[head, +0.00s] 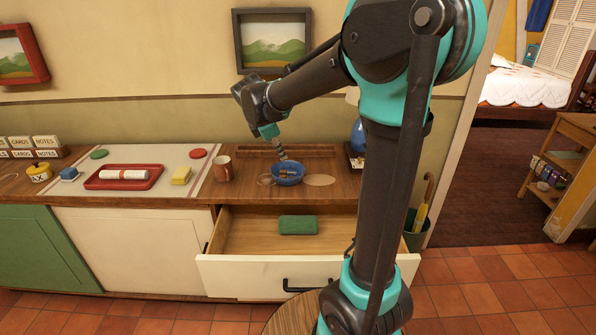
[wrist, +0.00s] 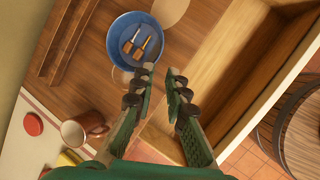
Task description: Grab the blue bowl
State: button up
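The blue bowl (head: 288,181) stands upright on the wooden counter top, behind the open drawer. In the wrist view the bowl (wrist: 116,36) is at the upper middle, with two small brush-like items (wrist: 140,42) lying inside it. My gripper (head: 283,155) hangs just above the bowl in the head view. In the wrist view my gripper (wrist: 162,74) has its two fingers apart with nothing between them. The left fingertip overlaps the bowl's near rim in the picture; I cannot tell whether it touches.
An open drawer (head: 255,235) holding a green block (head: 298,225) juts out below the counter. A mug (head: 222,169), a yellow block (head: 181,175) and a red tray (head: 95,183) stand left of the bowl.

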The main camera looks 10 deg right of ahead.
aim_at(294, 179)
jog(key=x, duration=1.7)
jog(key=shift+a, duration=0.1)
grip_shut()
jog(key=shift+r, duration=0.1)
